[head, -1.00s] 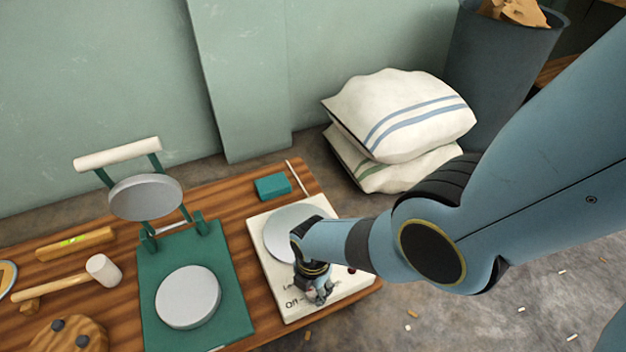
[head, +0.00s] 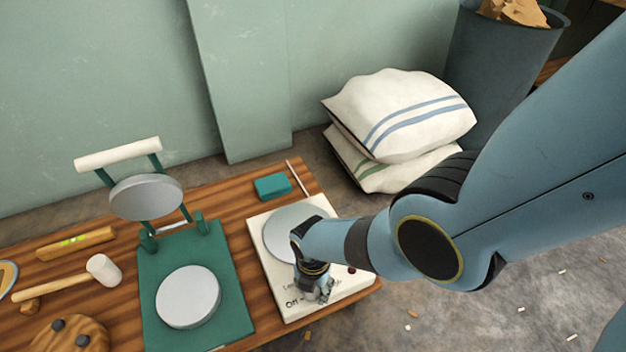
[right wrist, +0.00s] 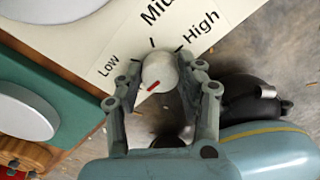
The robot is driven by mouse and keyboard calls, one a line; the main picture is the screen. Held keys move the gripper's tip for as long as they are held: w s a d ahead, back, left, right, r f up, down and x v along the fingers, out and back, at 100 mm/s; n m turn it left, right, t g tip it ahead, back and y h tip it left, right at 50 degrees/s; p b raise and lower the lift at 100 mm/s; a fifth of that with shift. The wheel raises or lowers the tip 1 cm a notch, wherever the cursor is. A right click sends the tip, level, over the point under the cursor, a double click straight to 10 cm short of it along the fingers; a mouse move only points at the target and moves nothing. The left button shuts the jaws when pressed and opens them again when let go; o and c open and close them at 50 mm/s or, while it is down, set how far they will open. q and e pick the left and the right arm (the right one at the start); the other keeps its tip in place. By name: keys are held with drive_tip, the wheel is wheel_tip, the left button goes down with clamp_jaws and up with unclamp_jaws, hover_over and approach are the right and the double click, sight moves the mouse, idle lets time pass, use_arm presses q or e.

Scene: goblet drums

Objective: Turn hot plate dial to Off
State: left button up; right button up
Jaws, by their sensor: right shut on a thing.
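The hot plate (head: 346,289) is a cream box with a round grey plate (head: 283,232) on top, at the table's right end. Its panel shows Low, Mid and High in the right wrist view, and Off in the head view. The dial (right wrist: 160,70) is a small white knob with a red mark, which points to the lower left in the right wrist view. My right gripper (right wrist: 164,73) is shut on the dial, one finger on each side. In the head view my right gripper (head: 320,294) covers the dial. My left gripper is out of view.
Left of the hot plate stands a green press (head: 238,300) with round grey plates. A mallet (head: 65,284), a level (head: 76,243) and a teal block (head: 272,187) lie on the wooden table (head: 222,182). Sacks (head: 400,115) and a bin (head: 500,75) stand behind.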

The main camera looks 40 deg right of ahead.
drive_tip(key=o, duration=1.1)
drive_tip(key=shift+o, duration=0.2)
drive_tip(key=shift+r, duration=0.85)
wheel_tip(320, 180, up, 10)
drive_tip(key=shift+r, duration=0.1)
